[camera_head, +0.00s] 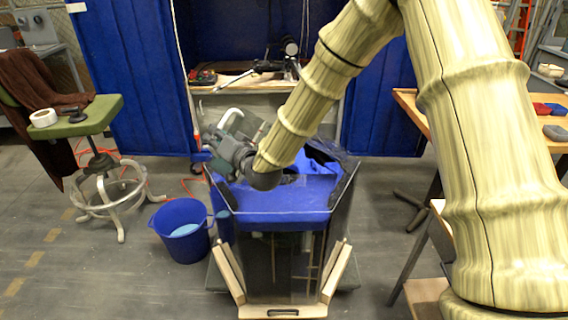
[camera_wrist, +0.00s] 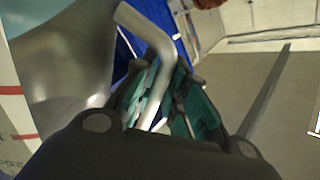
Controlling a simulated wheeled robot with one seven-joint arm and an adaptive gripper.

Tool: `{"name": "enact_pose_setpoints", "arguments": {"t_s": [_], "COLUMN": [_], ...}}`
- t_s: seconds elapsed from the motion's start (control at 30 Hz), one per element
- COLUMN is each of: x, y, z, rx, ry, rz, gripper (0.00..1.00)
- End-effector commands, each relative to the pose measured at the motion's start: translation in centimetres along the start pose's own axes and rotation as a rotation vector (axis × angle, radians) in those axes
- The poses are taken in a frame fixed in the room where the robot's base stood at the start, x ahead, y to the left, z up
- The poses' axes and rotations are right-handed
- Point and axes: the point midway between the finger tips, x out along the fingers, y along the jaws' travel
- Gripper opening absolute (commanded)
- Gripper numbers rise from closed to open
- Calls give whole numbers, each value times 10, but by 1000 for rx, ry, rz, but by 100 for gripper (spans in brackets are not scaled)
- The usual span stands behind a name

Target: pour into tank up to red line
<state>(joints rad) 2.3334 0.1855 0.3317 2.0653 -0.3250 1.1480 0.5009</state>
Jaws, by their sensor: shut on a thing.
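The tank (camera_head: 275,265) stands upright on the floor at the middle of the head view. It has dark see-through walls, and a blue sheet or lining covers its top. My gripper (camera_head: 226,128) is above the tank's back left rim. In the wrist view my gripper (camera_wrist: 170,110) is shut with its teal pads around the bent silver handle (camera_wrist: 150,40) of a shiny metal vessel (camera_wrist: 65,70). The vessel is mostly cut off there, and I cannot tell its contents. A short red mark (camera_wrist: 25,137) shows on a pale surface at the left edge; I cannot tell whether it is the tank's red line.
A blue bucket (camera_head: 181,232) with light blue contents stands left of the tank. A green stool (camera_head: 85,118) is at the left. A wooden table (camera_head: 408,103) is at the right. A workbench (camera_head: 240,85) stands behind. Grey floor (camera_head: 110,270) is free at front left.

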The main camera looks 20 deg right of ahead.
Motion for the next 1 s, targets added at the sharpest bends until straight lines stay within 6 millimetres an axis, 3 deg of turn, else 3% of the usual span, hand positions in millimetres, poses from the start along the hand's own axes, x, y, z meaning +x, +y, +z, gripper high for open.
{"name": "enact_pose_setpoints", "arguments": {"t_s": [0.23,0.5,1.0], "x": [1,1,1], "y": [4,-8,8], "z": [22,36,79], "rx": [-133,-292,-603], "ry": [1,2,5], "rz": [-3,-3,-2], "gripper": [0,0,0]}}
